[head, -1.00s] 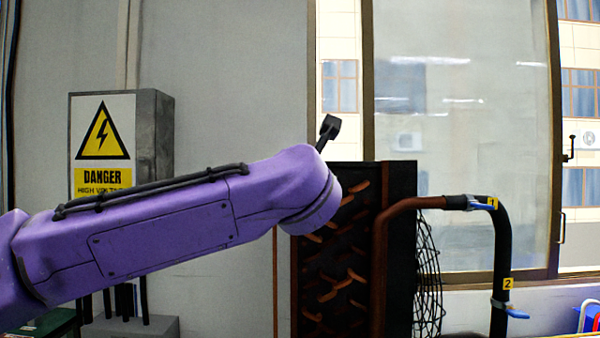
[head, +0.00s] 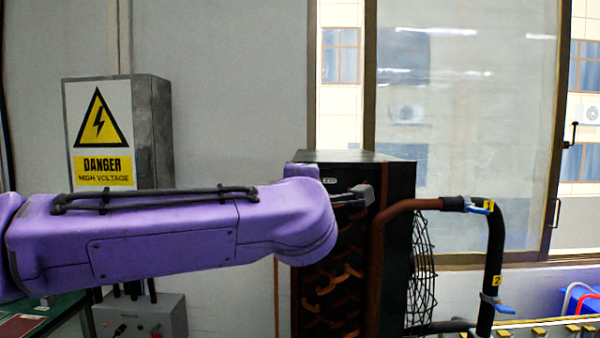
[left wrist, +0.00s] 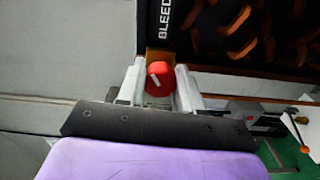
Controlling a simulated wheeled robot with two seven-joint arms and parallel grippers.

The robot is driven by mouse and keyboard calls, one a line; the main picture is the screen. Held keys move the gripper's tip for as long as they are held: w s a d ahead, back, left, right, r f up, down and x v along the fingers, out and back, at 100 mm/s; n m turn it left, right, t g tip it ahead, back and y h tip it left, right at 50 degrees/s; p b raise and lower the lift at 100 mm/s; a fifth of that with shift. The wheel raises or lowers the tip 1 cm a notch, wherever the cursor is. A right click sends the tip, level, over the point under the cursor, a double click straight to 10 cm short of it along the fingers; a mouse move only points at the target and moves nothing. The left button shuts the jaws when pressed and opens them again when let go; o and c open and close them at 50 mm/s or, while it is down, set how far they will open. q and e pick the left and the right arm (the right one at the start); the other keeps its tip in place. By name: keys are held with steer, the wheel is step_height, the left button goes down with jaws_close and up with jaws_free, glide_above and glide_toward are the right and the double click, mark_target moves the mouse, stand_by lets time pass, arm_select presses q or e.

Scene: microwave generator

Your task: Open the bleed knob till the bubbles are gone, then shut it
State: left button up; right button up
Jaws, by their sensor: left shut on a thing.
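In the left wrist view the red bleed knob (left wrist: 159,79) sits on the front of a black unit, just below white "BLEED" lettering (left wrist: 165,18). It carries a short, slanted white mark. My left gripper (left wrist: 160,84) is shut on the knob, with one pale finger on each side. In the head view my purple left arm reaches to the black finned unit (head: 395,175), and the knob is hidden there. I see no bubbles in either view. My right gripper is not in view.
A brown pipe (head: 402,206) leads from the unit to a black hose (head: 494,250) with blue-handled fittings tagged 1 and 2. A wire fan guard (head: 421,270) stands beside it. A grey high-voltage box (head: 150,130) is at left. A green surface (head: 55,315) lies lower left.

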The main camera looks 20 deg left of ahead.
arm_select(q)
steer(key=m+p, duration=0.4)
steer(key=shift+r+m, duration=0.2)
steer(key=shift+m, duration=0.2)
steer(key=shift+f+m+p, duration=0.25)
steer(key=shift+m+p, duration=0.45)
steer(key=shift+p, duration=0.05)
steer(key=shift+f, duration=0.1)
steer(key=o, duration=1)
steer(key=shift+d, duration=0.1)
steer(key=shift+o, duration=0.2)
